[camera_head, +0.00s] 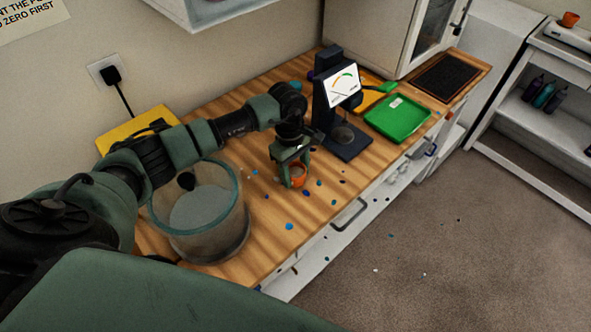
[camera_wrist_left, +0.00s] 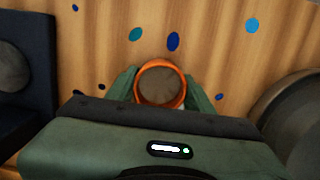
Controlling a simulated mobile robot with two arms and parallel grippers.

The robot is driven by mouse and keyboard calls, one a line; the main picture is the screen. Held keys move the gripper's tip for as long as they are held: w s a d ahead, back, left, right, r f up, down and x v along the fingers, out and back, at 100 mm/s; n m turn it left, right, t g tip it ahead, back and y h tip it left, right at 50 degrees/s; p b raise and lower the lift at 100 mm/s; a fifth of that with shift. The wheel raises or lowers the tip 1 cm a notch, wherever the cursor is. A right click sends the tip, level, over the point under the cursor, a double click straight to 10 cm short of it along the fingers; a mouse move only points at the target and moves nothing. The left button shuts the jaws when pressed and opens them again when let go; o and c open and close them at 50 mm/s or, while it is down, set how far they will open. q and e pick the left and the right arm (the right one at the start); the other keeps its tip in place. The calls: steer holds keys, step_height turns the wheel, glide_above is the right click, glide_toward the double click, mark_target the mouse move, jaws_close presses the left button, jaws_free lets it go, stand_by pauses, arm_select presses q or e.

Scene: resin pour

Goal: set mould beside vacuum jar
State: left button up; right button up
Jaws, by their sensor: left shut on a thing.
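The mould is a small orange round cup (camera_head: 297,174) with a greyish inside, over the wooden worktop right of the vacuum jar. My left gripper (camera_head: 294,168) reaches down from above and is shut on it. In the left wrist view the mould (camera_wrist_left: 161,84) sits upright between the two green fingers (camera_wrist_left: 160,90). I cannot tell whether its base touches the worktop. The vacuum jar (camera_head: 212,236) is a wide clear cylinder with a teal rim, apart from the mould. Its edge shows at the right of the left wrist view (camera_wrist_left: 285,112). My right gripper is out of view.
A dark stand with a dial (camera_head: 344,92) stands just beyond the mould. Behind it are a green tray (camera_head: 398,118) and a dark mat (camera_head: 446,78). Blue paint spots dot the worktop (camera_head: 268,262). Its front edge drops to drawers.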

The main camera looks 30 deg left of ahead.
mark_target(292, 175)
arm_select(q)
steer(key=shift+f+b, duration=0.2)
steer(key=shift+b, duration=0.1)
steer(key=o, duration=1.4)
steer(key=shift+r, duration=0.1)
steer(key=shift+r+p, duration=0.3)
steer(key=shift+p, duration=0.15)
steer(key=r+b, duration=0.1)
steer(key=r, duration=0.3)
steer(key=a+r+b, duration=0.1)
steer(key=r+b, duration=0.1)
steer(key=r, duration=0.1)
steer(key=r+b, duration=0.1)
steer(key=r, duration=0.3)
steer(key=shift+w+a+r+b, duration=0.25)
steer(key=shift+r+b, duration=0.05)
steer(key=shift+b, duration=0.1)
